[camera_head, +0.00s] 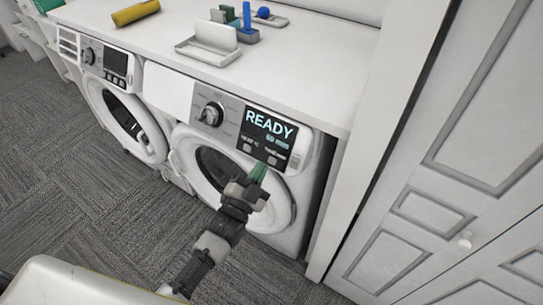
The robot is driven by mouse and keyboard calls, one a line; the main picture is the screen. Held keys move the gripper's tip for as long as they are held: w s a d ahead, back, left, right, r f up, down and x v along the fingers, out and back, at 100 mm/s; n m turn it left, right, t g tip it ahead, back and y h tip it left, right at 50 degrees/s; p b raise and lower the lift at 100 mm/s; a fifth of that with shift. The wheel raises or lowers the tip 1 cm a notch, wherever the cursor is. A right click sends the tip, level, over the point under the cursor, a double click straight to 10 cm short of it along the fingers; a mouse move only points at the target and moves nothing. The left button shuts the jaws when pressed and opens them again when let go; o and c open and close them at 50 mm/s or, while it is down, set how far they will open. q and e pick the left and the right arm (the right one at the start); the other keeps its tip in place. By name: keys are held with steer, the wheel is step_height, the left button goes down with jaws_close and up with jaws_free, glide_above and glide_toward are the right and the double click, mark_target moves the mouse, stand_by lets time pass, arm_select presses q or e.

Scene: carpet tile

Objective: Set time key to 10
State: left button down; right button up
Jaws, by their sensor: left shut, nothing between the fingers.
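The right-hand washing machine has a dark control display (268,132) that reads "READY", with a smaller blue line under it that looks like a minutes value but is too small to read surely. Two small light keys sit low on this panel, a left key (246,148) and a right key (272,160); their labels are too small to read. A round knob (211,114) is left of the display. My left gripper (259,172), with green fingertips, is shut and empty in front of the machine's door, just below the keys and apparently apart from them. My right gripper is out of view.
A second machine (96,68) stands to the left. The white counter (310,85) above holds a yellow roll (135,12), a white tray (208,50) and small blue and green items. A white panelled cabinet (440,190) closes off the right. Grey carpet (70,190) is clear at left.

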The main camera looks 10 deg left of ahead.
arm_select(q)
steer(key=shift+s+a+r+p, duration=0.2)
steer(key=shift+s+r+p, duration=0.1)
steer(key=shift+s, duration=0.15)
steer(key=shift+s+a+r+p, duration=0.15)
steer(key=shift+s+p, duration=0.1)
steer(key=shift+s, duration=0.2)
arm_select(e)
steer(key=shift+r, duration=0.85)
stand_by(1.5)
